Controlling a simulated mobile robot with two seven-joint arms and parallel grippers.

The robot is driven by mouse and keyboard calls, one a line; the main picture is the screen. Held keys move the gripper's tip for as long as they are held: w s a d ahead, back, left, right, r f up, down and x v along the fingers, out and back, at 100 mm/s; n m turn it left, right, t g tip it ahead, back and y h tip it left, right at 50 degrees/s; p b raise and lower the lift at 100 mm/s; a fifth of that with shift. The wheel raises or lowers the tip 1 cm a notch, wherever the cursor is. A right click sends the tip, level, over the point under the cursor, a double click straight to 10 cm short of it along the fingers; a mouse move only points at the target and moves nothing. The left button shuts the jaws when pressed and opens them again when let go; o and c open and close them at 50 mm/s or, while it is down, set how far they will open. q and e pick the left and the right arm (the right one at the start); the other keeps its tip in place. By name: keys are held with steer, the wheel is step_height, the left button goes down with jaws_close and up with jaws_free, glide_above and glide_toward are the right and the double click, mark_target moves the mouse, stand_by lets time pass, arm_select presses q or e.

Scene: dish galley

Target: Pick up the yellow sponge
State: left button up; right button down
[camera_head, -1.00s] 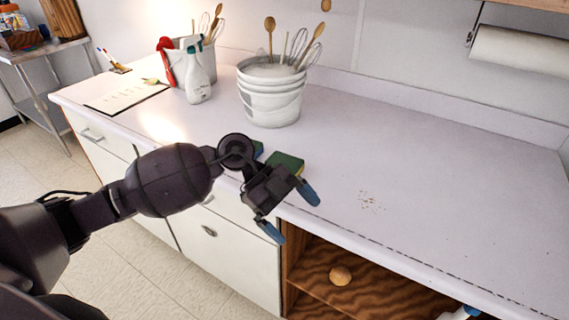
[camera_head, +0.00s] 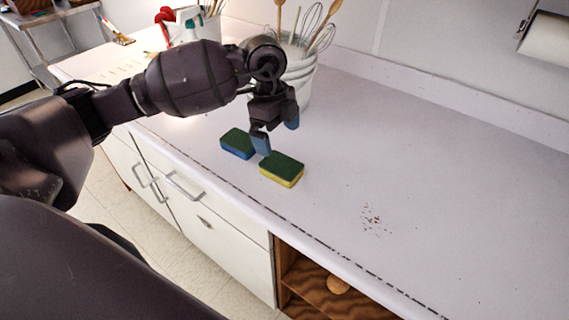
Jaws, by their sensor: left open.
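The yellow sponge (camera_head: 282,170) lies flat on the white counter near its front edge, with a dark green scouring layer on top and yellow sides. A second sponge (camera_head: 238,143), blue with a green top, lies just to its left. My left gripper (camera_head: 277,136) is open and empty, with its blue-tipped fingers pointing down. In the picture it is just above and behind the two sponges, and one fingertip overlaps the gap between them. I cannot tell its exact height above the counter. My right gripper is not in view.
A white bucket (camera_head: 299,80) with whisks and wooden spoons stands behind my left gripper. A spray bottle (camera_head: 200,27) and a red-handled item (camera_head: 166,20) are at the back left. Crumbs (camera_head: 372,219) lie to the right. The counter's right side (camera_head: 460,190) is mostly clear.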

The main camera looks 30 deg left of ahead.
mark_target(281, 164)
arm_select(q)
steer(key=f, duration=0.6)
steer(key=d+f+b, duration=0.1)
steer(key=f, duration=0.2)
steer(key=shift+s+f, duration=0.1)
steer(key=shift+f, duration=0.15)
steer(key=shift+c, duration=0.3)
steer(key=c, duration=0.9)
